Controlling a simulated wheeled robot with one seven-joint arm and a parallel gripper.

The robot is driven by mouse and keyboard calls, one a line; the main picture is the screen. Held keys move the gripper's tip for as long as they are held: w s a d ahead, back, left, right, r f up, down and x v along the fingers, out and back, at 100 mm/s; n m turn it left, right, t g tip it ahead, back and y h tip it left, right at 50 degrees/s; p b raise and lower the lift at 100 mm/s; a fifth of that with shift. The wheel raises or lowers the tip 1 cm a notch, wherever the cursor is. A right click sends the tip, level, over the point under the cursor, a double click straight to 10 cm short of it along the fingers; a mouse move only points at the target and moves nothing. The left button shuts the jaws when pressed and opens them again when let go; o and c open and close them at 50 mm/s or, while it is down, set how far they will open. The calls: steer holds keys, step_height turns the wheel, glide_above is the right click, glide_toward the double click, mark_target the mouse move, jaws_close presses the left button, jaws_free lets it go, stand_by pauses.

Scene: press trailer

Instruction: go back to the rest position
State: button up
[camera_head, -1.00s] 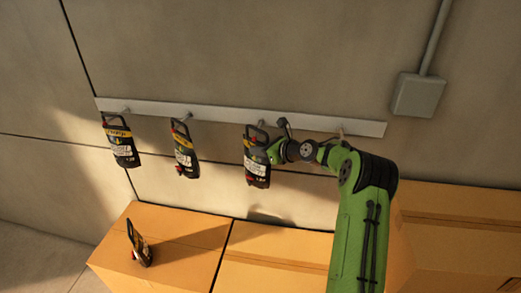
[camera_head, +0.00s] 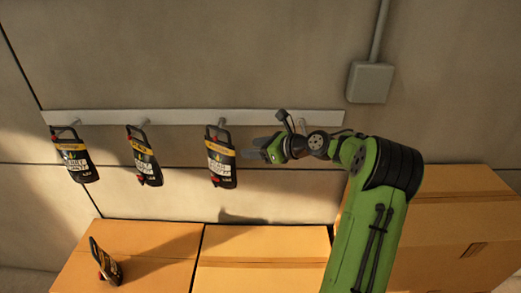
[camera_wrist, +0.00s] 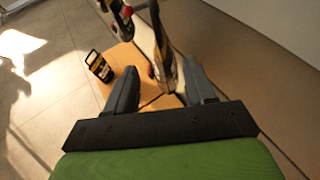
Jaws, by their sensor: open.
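My gripper (camera_head: 254,149) is open and empty in front of the wall, just right of the nearest hanging black bottle-like pack (camera_head: 221,165). A small gap shows between its fingertips and that pack. In the wrist view my gripper's two grey fingers (camera_wrist: 159,68) are spread, with a hanging pack (camera_wrist: 165,62) seen beyond them. My green arm reaches up from the lower right and bends left at the wrist.
Two more packs, middle (camera_head: 145,163) and left (camera_head: 72,160), hang from a pale wall rail (camera_head: 290,117). Another pack (camera_head: 104,262) stands on a cardboard box (camera_head: 150,235). More boxes (camera_head: 450,215) lie behind my arm. A grey wall box (camera_head: 370,82) is upper right.

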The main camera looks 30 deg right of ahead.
steer(key=s+a+n+g+h+b, duration=0.2)
steer(key=s+a+n+g, duration=0.1)
steer(key=s+a+n, duration=0.45)
steer(key=s+a+n+g+h+b, duration=0.1)
steer(key=s+a+n+g+b, duration=0.2)
steer(key=a+n, duration=0.6)
steer(key=s+a+f+n+h+b, duration=0.1)
steer(key=s+f+n, duration=0.1)
steer(key=s+n, duration=0.5)
steer(key=s+a+f+n+h+b, duration=0.1)
steer(key=s+n, duration=0.6)
steer(key=s, duration=0.8)
steer(key=shift+a+f+g+h, duration=0.3)
steer(key=shift+a+f+h, duration=0.25)
steer(key=shift+f, duration=0.3)
steer(key=shift+a, duration=0.1)
